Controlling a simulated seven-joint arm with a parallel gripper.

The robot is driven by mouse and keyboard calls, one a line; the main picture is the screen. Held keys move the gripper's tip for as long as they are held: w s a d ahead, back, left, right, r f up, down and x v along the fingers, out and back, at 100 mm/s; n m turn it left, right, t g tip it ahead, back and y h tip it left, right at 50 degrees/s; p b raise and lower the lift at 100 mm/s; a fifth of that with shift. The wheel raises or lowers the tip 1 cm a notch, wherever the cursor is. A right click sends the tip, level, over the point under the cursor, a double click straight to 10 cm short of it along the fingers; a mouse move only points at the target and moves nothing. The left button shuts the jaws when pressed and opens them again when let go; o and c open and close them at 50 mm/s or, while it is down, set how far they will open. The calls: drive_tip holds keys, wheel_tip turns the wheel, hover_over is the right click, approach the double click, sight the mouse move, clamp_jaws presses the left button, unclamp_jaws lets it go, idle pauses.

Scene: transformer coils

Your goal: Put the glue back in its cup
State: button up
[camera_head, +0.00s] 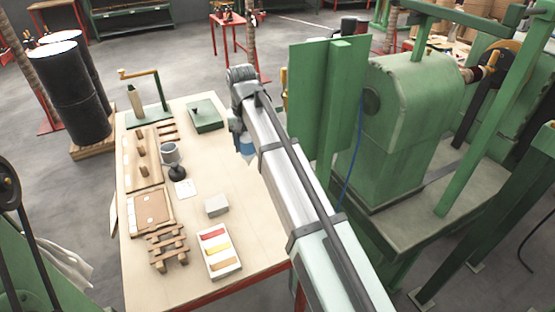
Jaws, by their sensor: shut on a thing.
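My gripper (240,132) is over the right side of the pale workbench (215,188), at the far end of my arm. A small blue and white thing (247,150), likely the glue, shows just below it, partly hidden by my arm. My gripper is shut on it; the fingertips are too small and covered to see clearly. A grey cup (170,154) stands left of my gripper, near the middle of the bench, with clear space between them. Whether anything is inside the cup cannot be told.
A black round-based piece (178,173) stands close to the cup, by a white card (187,189). A grey block (216,205), a tray of coloured strips (219,250), wooden racks (167,247) and a green box (205,115) surround it. A green machine (410,130) stands right.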

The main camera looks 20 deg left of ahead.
drive_tip(key=w+a+n, duration=0.1)
drive_tip(key=w+a, duration=0.1)
drive_tip(key=a, duration=0.8)
drive_tip(key=w+a+n, duration=0.2)
drive_tip(key=w+a, duration=0.1)
drive_tip(key=a, duration=0.8)
drive_tip(key=shift+w+f+n, duration=0.25)
drive_tip(key=shift+w+n, duration=0.05)
drive_tip(key=shift+w, duration=0.05)
drive_tip(key=a+n, duration=0.1)
drive_tip(key=a, duration=0.4)
drive_tip(key=a+f+n, duration=0.1)
drive_tip(key=a, duration=0.4)
drive_tip(key=a+n, duration=0.1)
drive_tip(key=a, duration=0.5)
drive_tip(key=shift+w+a+f, duration=0.1)
drive_tip(key=shift+f, duration=0.4)
drive_tip(key=shift+f, duration=0.1)
drive_tip(key=shift+f, duration=4)
drive_tip(key=o, duration=1.2)
wheel_tip(320, 180, up, 14)
drive_tip(key=shift+f, duration=0.1)
